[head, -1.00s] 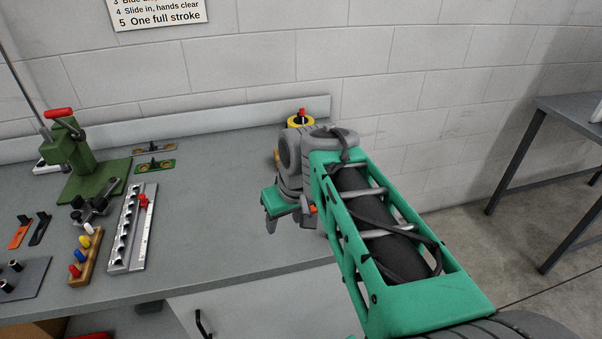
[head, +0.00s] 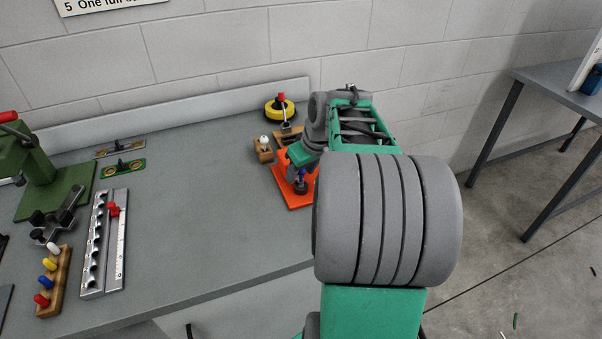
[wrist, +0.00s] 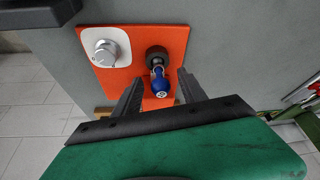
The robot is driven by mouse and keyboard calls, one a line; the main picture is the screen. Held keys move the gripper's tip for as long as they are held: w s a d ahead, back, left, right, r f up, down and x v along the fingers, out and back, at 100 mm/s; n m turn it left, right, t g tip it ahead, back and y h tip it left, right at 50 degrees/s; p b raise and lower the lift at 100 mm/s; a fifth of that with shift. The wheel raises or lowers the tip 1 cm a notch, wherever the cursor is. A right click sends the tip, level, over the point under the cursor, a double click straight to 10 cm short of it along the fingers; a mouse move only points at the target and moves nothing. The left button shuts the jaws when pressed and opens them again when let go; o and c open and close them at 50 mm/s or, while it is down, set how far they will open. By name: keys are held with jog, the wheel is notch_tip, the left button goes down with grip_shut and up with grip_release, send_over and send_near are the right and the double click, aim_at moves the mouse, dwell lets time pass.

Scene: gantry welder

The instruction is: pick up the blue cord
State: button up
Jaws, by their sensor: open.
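A small blue piece (wrist: 160,82) with a metal end stands at a black round base (wrist: 157,56) on an orange plate (wrist: 127,75). It is the only blue thing near my gripper, and no length of cord shows on it. It also shows in the head view (head: 301,175). In the wrist view, my gripper (wrist: 160,77) is open, with one finger on each side of the blue piece. I see a gap on both sides; whether the fingers are low enough to flank it fully is unclear.
A silver knob on a white plate (wrist: 106,46) sits beside the blue piece. A wooden block with a white ball (head: 264,148) and a yellow reel (head: 279,110) stand close by on the bench. The grey bench middle (head: 200,200) is clear. A wooden peg rack (head: 54,285) is far left.

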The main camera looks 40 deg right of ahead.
grip_shut()
dwell(0.5)
